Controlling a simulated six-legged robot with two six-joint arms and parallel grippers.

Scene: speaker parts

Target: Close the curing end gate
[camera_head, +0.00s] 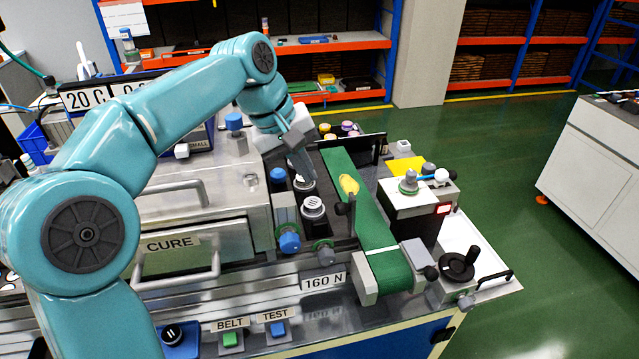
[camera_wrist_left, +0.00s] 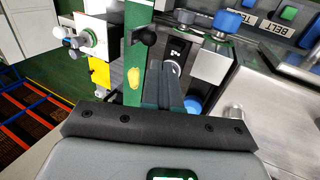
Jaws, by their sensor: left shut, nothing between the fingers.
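The grey metal curing unit (camera_head: 240,185) stands left of the green belt, with a CURE label (camera_head: 170,243) and bar handles on its front. I cannot tell for sure which part is its end gate. A grey block with a blue knob (camera_head: 289,242) stands at the unit's right end. My left gripper (camera_head: 308,178) is shut and empty, pointing down between the unit and the belt, above a white-topped dark cylinder (camera_head: 313,206).
The green belt (camera_head: 375,225) carries a yellow piece (camera_head: 349,184). A black plate (camera_head: 365,146) stands across the belt's far end. A machine with a red display (camera_head: 418,205) stands to the right. BELT (camera_head: 231,339) and TEST (camera_head: 278,328) buttons sit along the front edge.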

